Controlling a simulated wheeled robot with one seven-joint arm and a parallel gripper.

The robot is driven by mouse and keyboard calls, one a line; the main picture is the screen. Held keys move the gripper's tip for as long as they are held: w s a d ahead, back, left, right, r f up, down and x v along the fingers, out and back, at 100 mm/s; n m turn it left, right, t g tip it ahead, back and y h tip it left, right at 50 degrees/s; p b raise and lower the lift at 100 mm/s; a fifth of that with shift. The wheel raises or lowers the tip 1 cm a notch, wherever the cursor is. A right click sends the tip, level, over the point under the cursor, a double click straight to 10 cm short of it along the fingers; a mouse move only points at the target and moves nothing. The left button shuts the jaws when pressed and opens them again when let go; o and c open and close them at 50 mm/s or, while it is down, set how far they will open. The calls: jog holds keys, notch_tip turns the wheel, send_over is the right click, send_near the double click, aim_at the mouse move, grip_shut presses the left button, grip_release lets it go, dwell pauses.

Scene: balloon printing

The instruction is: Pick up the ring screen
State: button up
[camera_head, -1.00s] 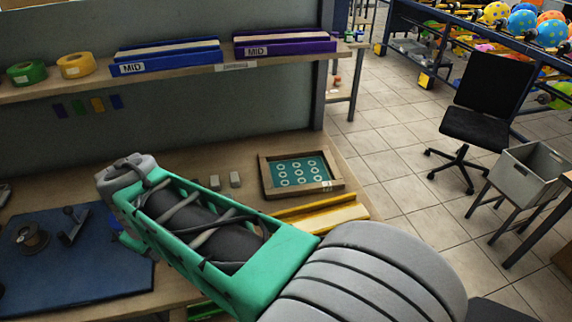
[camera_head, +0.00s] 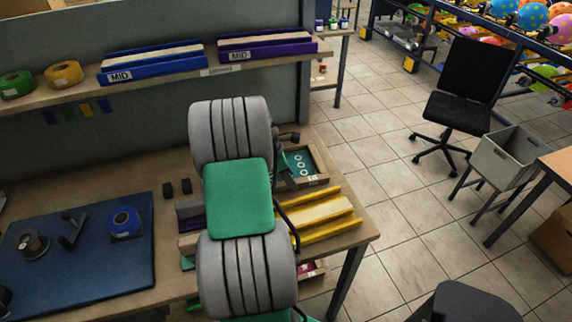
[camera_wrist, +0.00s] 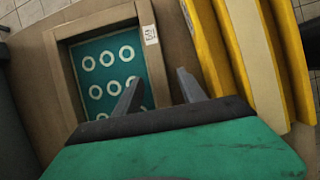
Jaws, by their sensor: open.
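The ring screen (camera_head: 318,176) is a wooden frame around a teal mesh with several pale rings. It lies on the workbench near its right end, partly hidden by my arm in the head view. In the wrist view the ring screen (camera_wrist: 148,75) fills the upper left, with a small white label on its frame. My gripper (camera_wrist: 158,85) is open and empty, its two fingers apart. The left finger overlaps the mesh and the right finger is beside the frame, towards the yellow squeegee. I cannot tell the height of the fingers above the bench.
A yellow squeegee-like tray (camera_head: 325,216) lies in front of the screen; it also shows close on the right in the wrist view (camera_wrist: 262,60). A blue mat (camera_head: 75,260) with a tape roll lies at left. A shelf (camera_head: 150,87) holds blue and purple MID trays above the bench.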

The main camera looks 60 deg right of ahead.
jog(key=shift+s+d+f, duration=0.15)
jog(key=shift+d+f, duration=0.1)
jog(key=shift+f, duration=0.4)
grip_shut()
jog(key=shift+r, duration=0.1)
